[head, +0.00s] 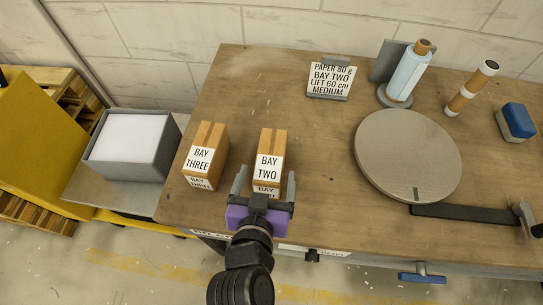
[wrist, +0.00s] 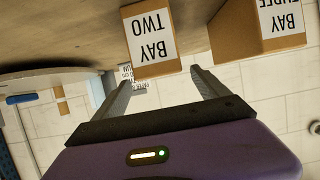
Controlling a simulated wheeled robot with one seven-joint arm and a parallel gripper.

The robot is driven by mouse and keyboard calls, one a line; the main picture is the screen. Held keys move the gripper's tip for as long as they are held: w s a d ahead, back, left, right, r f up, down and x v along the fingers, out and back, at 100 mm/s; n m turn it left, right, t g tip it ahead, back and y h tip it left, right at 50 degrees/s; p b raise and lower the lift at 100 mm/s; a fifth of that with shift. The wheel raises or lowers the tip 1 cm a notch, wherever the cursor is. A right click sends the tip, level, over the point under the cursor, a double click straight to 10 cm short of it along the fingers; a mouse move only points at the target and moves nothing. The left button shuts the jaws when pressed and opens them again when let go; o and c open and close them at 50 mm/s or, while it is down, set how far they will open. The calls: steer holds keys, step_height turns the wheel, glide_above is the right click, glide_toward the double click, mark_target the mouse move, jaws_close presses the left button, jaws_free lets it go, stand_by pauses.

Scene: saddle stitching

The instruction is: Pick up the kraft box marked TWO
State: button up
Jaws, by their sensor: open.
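The kraft box marked BAY TWO (head: 270,150) stands on the wooden table in the head view, with white labels on its top and front. My gripper (head: 263,186) is open at the near side of this box, its two fingers pointing toward it. The lower front label is partly hidden by my gripper. In the wrist view the BAY TWO box (wrist: 152,38) appears upside down beyond the spread fingers (wrist: 162,88). I cannot tell whether the fingertips reach beside its sides; nothing is held between them.
A similar BAY THREE box (head: 205,155) stands close on the left. A grey bin (head: 132,165) with white paper is farther left. A round grey disc (head: 408,155), a sign (head: 329,80), a blue bottle (head: 408,75) and a black bar (head: 460,213) are to the right. Bare table (head: 315,150) lies between.

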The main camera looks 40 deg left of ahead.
mark_target(269, 163)
steer(key=p+x, duration=0.1)
steer(key=x, duration=0.6)
steer(key=shift+w+a+r, duration=0.1)
steer(key=shift+w, duration=0.15)
steer(key=shift+c, duration=0.3)
jaws_close()
steer(key=shift+r, duration=0.1)
